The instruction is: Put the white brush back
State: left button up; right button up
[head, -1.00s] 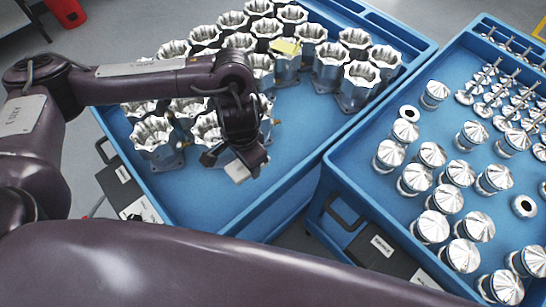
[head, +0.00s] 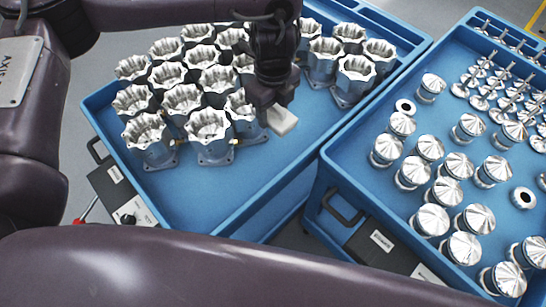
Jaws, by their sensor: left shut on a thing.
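The white brush (head: 284,121) shows as a small white block below my left gripper (head: 271,109). The gripper is shut on it and points down over the left blue cart's tray (head: 300,150), just right of the metal housings. I cannot tell whether the brush touches the tray floor. The gripper and forearm hide some housings behind them. My right gripper is not in view.
Several machined housings (head: 208,133) stand in rows on the left cart, close to the left gripper. The right blue cart (head: 345,185) holds many shiny metal parts (head: 430,219). The left tray's front right area is bare.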

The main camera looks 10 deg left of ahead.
pick_arm(q)
jog(key=b, duration=0.2)
send_over(273, 160)
notch_tip(273, 160, down, 15)
jog(key=shift+r, duration=0.15)
jog(key=shift+f+b, duration=1)
jog(key=shift+f, duration=1.4)
jog(key=shift+f, duration=0.1)
jog(key=o, duration=1)
jog(key=shift+c, duration=0.2)
